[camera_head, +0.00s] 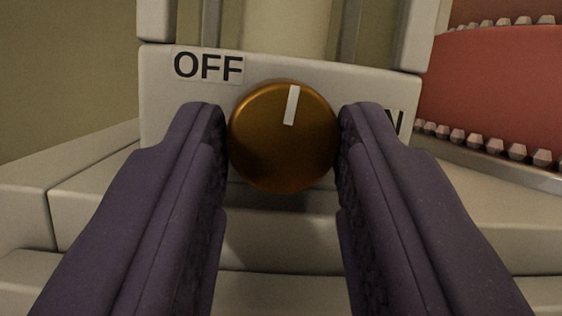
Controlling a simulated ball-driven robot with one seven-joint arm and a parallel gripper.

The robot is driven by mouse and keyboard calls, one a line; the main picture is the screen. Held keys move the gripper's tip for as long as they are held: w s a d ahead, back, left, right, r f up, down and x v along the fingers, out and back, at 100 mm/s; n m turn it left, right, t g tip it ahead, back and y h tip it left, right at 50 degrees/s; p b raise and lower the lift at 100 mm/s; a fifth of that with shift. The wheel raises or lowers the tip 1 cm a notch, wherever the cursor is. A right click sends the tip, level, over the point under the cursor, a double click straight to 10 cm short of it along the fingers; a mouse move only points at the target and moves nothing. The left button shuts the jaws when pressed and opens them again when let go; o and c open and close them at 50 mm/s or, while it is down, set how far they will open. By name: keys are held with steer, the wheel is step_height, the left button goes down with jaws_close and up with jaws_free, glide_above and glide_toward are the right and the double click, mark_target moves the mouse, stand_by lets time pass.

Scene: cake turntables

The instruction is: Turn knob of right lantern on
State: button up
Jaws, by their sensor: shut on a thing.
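The lantern (200,108) has a pale grey base with an "OFF" label at its upper left. A second label at the right is mostly hidden behind my right finger; only an "N" shows. A round brass-coloured knob (270,150) sits in the middle of the base's front. Its white mark points up and leans slightly right, between the two labels. My gripper (283,135) has its two purple fingers on the left and right sides of the knob, shut on it.
A red cake (500,95) with beaded trim stands close at the right, on a pale rimmed stand (495,168). Pale stepped blocks (95,195) lie below and left of the lantern. An olive wall (65,75) is behind at the left.

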steer(key=m+h+b, duration=0.2)
steer(key=m, duration=0.1)
steer(key=shift+m, duration=0.4)
steer(key=shift+a+r+m+g+h+b, duration=0.15)
steer(key=shift+m+g+h+b, duration=0.25)
steer(key=shift+m+h, duration=0.8)
steer(key=shift+m+y, duration=0.3)
steer(key=shift+m, duration=0.1)
steer(key=o, duration=1)
steer(key=shift+s, duration=0.1)
steer(key=shift+o, duration=0.2)
